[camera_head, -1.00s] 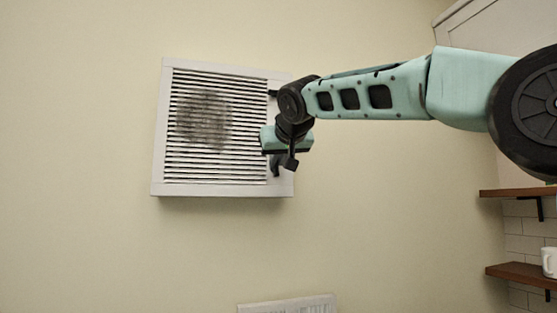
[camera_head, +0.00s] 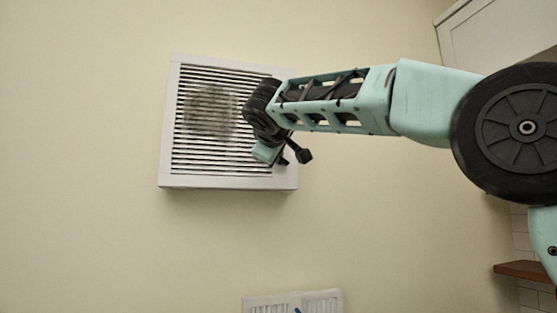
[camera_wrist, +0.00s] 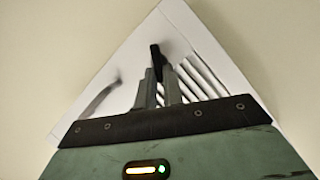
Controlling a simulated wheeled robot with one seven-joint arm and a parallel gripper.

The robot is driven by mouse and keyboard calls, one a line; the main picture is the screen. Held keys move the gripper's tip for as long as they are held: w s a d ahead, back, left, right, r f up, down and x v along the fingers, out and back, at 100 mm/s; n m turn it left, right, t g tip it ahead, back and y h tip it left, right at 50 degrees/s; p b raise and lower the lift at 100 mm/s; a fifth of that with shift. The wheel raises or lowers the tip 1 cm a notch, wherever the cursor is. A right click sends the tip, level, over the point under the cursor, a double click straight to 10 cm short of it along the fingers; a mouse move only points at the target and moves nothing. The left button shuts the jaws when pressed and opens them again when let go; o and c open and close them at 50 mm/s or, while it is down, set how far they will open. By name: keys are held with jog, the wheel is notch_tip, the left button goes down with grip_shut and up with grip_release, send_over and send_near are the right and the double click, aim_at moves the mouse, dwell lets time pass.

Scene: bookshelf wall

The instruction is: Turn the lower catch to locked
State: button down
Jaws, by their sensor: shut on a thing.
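A white louvred vent cover (camera_head: 225,182) with a grey dust patch hangs on the wall. In the wrist view the two grey fingers are closed around a dark catch (camera_wrist: 155,51), which stands out from the white frame (camera_wrist: 212,48). By its place low on the right side, it appears to be the lower catch. Its exact angle is hard to read. The upper catch is hidden behind my arm in the head view.
A grey curved mark lies on the frame left of the fingers in the wrist view; I cannot tell if it is a shadow. A wooden shelf (camera_head: 524,270) is at the right. The wall left of the vent is clear.

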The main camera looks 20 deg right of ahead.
jog(key=shift+a+f+n+t+h+b, duration=0.1)
jog(key=shift+f+n+t+h+b, duration=0.15)
jog(key=shift+n+b, duration=0.55)
jog(key=shift+a+f+n+t+h+b, duration=0.1)
jog(key=shift+f+n+t+h+b, duration=0.2)
jog(key=shift+n+b, duration=0.45)
jog(key=shift+f+n+t+h+b, duration=0.15)
jog(key=shift+n+t+b, duration=0.3)
jog(key=shift+n, duration=0.5)
jog(key=shift+r, duration=0.1)
jog(key=c, duration=1.5)
grip_release()
jog(key=b+v, duration=0.6)
jog(key=v, duration=1.1)
jog(key=shift+s+a+b, duration=0.15)
jog(key=shift+b, duration=0.15)
